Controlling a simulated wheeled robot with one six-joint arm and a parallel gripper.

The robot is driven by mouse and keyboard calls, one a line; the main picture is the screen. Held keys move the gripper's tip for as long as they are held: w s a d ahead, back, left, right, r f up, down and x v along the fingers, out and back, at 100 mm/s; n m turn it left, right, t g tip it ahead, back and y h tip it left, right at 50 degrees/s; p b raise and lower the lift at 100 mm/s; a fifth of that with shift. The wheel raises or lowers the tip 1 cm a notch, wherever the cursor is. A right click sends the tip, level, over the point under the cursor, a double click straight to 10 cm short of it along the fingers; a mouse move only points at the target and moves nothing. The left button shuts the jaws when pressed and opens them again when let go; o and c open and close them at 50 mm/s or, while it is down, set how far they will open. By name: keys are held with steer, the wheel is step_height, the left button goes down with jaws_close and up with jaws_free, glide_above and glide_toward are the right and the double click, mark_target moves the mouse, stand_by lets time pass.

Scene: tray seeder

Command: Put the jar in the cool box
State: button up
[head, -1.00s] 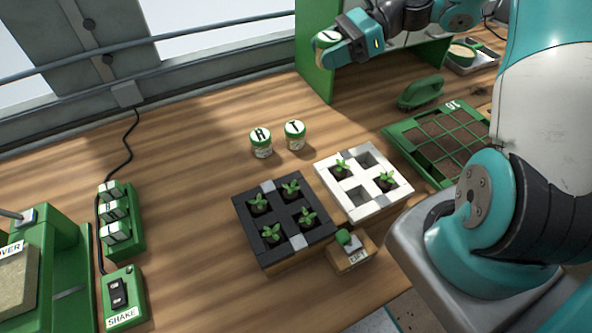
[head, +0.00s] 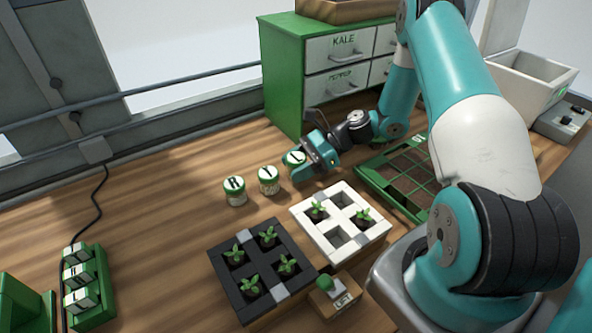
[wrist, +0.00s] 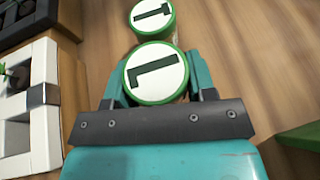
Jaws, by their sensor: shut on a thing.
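My gripper (head: 300,164) is shut on a jar (head: 292,157) with a green-rimmed white lid marked with a black letter that looks like L. In the wrist view the fingers (wrist: 158,82) sit on either side of this jar (wrist: 155,73). The jar is upright, low at the table, in line with two similar jars; I cannot tell whether it touches the wood. A T-marked jar (head: 268,181) stands close to its left, and it also shows in the wrist view (wrist: 152,17). An open white box (head: 535,75), which looks like the cool box, stands at the back right.
Another lettered jar (head: 235,191) stands further left. A white seedling tray (head: 372,238) and a black one (head: 243,302) lie in front. A green gridded tray (head: 376,184) lies to the right, and a green drawer cabinet (head: 283,85) behind.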

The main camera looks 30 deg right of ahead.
steer(key=shift+f, duration=0.85)
steer(key=shift+f, duration=0.2)
steer(key=o, duration=0.9)
steer(key=shift+o, duration=0.2)
steer(key=shift+r, duration=0.1)
